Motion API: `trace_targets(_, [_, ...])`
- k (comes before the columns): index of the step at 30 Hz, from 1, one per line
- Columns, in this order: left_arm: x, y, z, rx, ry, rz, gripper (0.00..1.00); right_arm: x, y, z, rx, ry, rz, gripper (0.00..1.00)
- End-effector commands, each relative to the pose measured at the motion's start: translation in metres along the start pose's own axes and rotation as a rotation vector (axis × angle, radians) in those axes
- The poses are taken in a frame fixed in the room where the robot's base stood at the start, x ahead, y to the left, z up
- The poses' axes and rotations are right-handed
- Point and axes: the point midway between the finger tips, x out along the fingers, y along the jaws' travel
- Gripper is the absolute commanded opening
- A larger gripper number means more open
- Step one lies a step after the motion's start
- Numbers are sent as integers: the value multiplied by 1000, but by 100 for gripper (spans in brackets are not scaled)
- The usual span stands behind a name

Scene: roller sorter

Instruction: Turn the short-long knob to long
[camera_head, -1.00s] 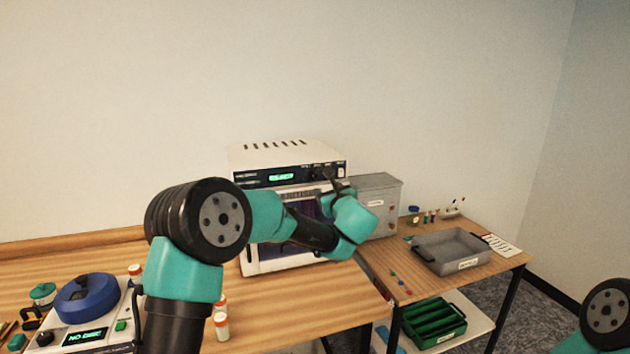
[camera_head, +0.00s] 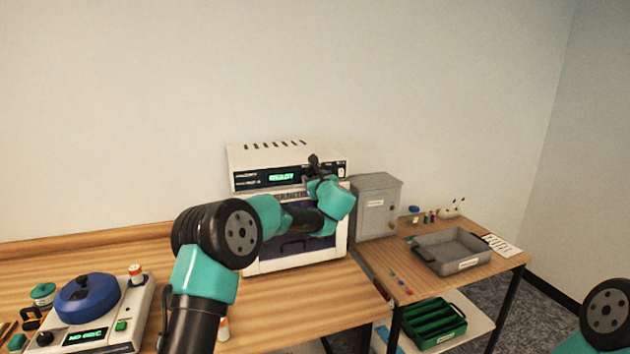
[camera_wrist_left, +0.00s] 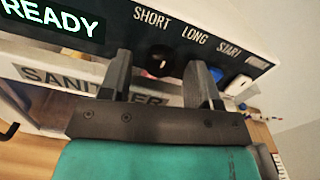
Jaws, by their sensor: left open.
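The short-long knob (camera_wrist_left: 160,62) is a small black dial with a pale mark, below the SHORT and LONG labels on the dark panel of the white sanitizer (camera_head: 262,155). I cannot tell clearly which label the mark points to. My left gripper (camera_head: 314,166) is at the right part of that panel. In the left wrist view its open fingers stand to either side of the knob, with gaps visible between finger and knob. In the head view the gripper and arm hide the knob. My right gripper is out of view; only part of that arm shows.
The panel carries a green READY display (camera_wrist_left: 50,18), and a white button (camera_wrist_left: 238,86) near the START label. A grey box (camera_head: 376,207) stands close to the sanitizer's right side. A blue-lidded device (camera_head: 88,298) sits at the left of the wooden bench.

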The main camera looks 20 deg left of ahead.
Motion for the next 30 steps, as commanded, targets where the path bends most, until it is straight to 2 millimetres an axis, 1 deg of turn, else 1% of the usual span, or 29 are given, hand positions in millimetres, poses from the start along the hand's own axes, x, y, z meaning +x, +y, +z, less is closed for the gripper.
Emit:
trace_targets(4, [0,0,0,0,0,0,56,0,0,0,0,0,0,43])
trace_targets(19, [0,0,0,0,0,0,8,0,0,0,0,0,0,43])
trace_targets(26, [0,0,0,13,0,0,7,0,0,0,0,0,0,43])
trace_targets(30, [0,0,0,49,-1,0,7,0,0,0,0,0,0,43])
